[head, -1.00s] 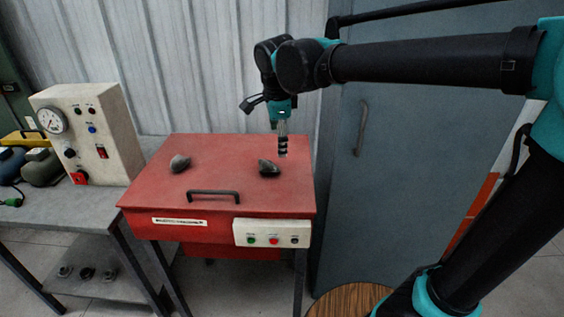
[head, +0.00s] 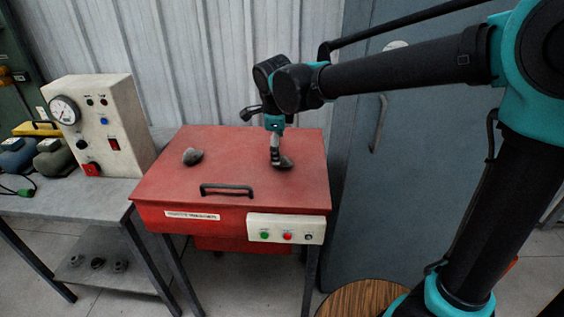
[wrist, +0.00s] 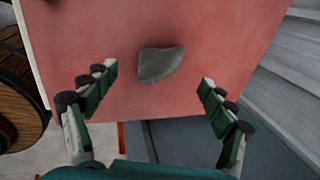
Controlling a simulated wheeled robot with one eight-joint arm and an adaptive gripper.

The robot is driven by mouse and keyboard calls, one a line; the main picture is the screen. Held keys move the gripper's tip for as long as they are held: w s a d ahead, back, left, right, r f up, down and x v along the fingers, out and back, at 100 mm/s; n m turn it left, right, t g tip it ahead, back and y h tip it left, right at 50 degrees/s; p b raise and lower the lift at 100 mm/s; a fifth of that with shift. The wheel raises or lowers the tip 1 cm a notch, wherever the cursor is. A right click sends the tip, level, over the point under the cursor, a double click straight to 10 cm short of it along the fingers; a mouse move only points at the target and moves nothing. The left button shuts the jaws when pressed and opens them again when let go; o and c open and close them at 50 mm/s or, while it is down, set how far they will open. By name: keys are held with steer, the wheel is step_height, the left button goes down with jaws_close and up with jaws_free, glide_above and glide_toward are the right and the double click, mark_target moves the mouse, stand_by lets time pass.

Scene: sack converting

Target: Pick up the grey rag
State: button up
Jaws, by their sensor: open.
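A crumpled grey rag (head: 286,164) lies on the red machine lid (head: 236,160), right of its middle. In the wrist view the grey rag (wrist: 160,65) lies flat on the red surface, between and a little beyond the fingertips. My gripper (head: 275,158) points down at the rag in the head view and partly covers it. In the wrist view my gripper (wrist: 157,78) is open, one finger on each side, with nothing held. Contact with the lid cannot be told.
A second grey lump (head: 193,156) lies on the lid to the left. The lid has a black handle (head: 227,190) and a button panel (head: 286,229) in front. A gauge box (head: 98,122) stands left, a blue-grey cabinet (head: 360,210) right. A round wooden top (head: 362,298) is low in front.

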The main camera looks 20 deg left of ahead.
mark_target(282, 157)
steer(key=shift+d+x, duration=0.2)
steer(key=shift+x, duration=0.85)
steer(key=shift+d+x, duration=0.2)
steer(key=shift+x, duration=0.8)
steer(key=shift+d+x, duration=0.2)
steer(key=shift+x, duration=0.85)
steer(key=c, duration=1.2)
steer(key=shift+c, duration=0.2)
steer(key=shift+r, duration=0.1)
